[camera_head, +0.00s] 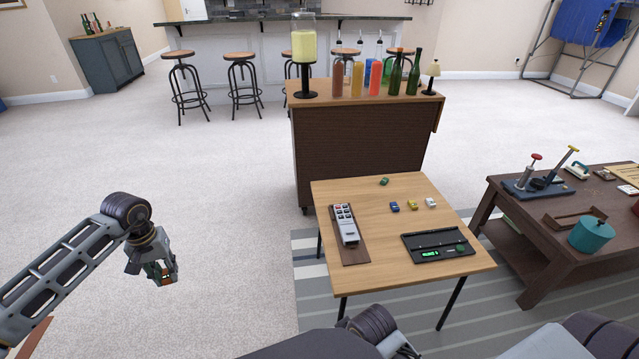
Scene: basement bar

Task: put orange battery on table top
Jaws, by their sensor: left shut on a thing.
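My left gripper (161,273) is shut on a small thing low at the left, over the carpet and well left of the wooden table. Orange-red shows between its fingers, consistent with the orange battery (164,281); the fingers hide most of it. The light wooden table top (375,266) is at centre right. Small green (384,181), blue (394,206), yellow (411,205) and white (431,202) pieces lie on its far half. My right arm shows at the bottom edge; its fingertips are hidden or out of frame.
A remote-like device (346,224) lies on a brown board at the table's left. A black tray (437,245) with green parts is at its front right. A bottle cabinet (360,150) stands behind. A dark table (540,235) with tools is at right. The table's front middle is bare.

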